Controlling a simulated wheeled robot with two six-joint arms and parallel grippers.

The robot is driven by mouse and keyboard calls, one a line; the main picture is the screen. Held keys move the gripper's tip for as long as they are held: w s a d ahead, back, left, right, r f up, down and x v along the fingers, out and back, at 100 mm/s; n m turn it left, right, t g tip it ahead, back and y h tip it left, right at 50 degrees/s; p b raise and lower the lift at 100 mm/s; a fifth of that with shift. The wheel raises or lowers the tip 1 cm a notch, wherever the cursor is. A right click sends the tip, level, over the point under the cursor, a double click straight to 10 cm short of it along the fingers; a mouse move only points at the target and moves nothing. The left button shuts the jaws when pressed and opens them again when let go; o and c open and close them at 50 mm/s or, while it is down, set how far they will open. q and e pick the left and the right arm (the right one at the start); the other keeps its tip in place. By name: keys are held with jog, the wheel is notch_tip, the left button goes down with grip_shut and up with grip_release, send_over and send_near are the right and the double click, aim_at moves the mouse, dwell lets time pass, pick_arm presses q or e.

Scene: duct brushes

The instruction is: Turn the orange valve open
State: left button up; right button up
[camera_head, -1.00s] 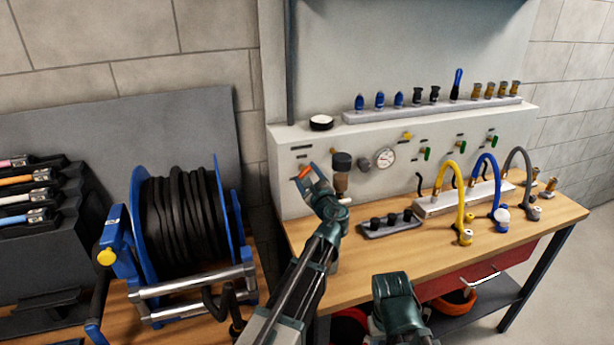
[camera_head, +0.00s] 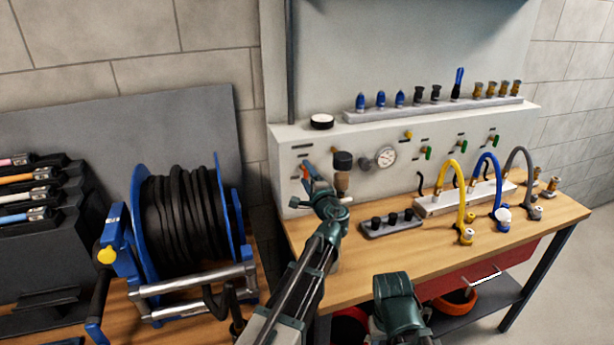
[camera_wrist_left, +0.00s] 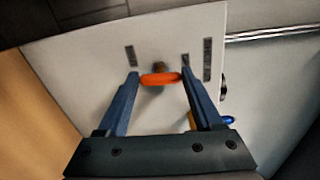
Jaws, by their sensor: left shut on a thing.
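The orange valve (camera_head: 305,171) is a small bar handle on the left end of the light grey panel's front (camera_head: 290,190). In the left wrist view the orange handle (camera_wrist_left: 160,79) lies crosswise between the two blue fingers, with its brown stem behind it. My left gripper (camera_head: 311,176) is shut on this handle, with a fingertip at each end of it. The left gripper (camera_wrist_left: 160,82) partly hides the valve in the head view. A dark green part of my right arm shows at the bottom of the head view; its fingers do not show.
A black-topped brown fitting (camera_head: 342,172) stands close right of my left gripper. Right of it are a round gauge (camera_head: 385,157), a yellow knob (camera_head: 408,135) and green-handled valves (camera_head: 428,153). A hose reel (camera_head: 180,220) stands left of my left arm.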

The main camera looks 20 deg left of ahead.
pick_arm(q)
jog(key=shift+n, duration=0.5)
jog(key=o, duration=1.4)
jog(key=shift+c, duration=0.2)
jog(key=v, duration=1.4)
